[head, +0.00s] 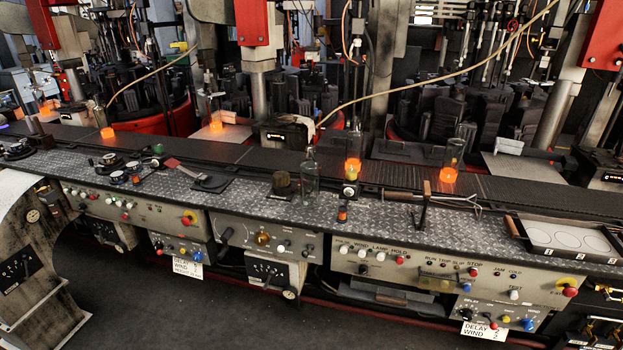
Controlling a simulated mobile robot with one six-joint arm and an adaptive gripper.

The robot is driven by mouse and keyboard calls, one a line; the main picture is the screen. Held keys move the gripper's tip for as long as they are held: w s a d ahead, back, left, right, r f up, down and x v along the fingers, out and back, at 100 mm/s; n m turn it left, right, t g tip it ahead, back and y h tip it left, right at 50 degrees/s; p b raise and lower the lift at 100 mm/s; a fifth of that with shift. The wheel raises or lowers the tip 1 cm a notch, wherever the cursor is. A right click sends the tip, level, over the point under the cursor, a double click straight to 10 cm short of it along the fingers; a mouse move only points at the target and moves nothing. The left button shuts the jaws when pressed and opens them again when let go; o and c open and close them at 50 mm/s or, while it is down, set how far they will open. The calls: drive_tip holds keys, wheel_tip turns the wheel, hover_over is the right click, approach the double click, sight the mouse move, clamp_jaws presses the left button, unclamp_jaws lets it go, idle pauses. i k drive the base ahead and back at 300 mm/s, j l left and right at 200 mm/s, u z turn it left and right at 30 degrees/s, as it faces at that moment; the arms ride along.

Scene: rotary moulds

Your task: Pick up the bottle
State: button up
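A clear glass bottle (310,180) stands upright on the metal tread-plate ledge (240,198) near the middle of the head view. Its narrow neck points up, and the dark conveyor shows behind it. It is see-through, so its outline is faint. Nothing is seen touching it. My gripper is not in view.
A dark, brush-like block (282,185) stands close left of the bottle. An orange-glowing piece (352,168) is close right. A dark bracket (424,203) and tongs (470,204) lie farther right. Control panels (400,262) front the ledge; the dark floor (200,315) before them is open.

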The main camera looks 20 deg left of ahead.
sight(310, 169)
drive_tip(key=i+j, duration=0.7)
drive_tip(key=i, duration=0.2)
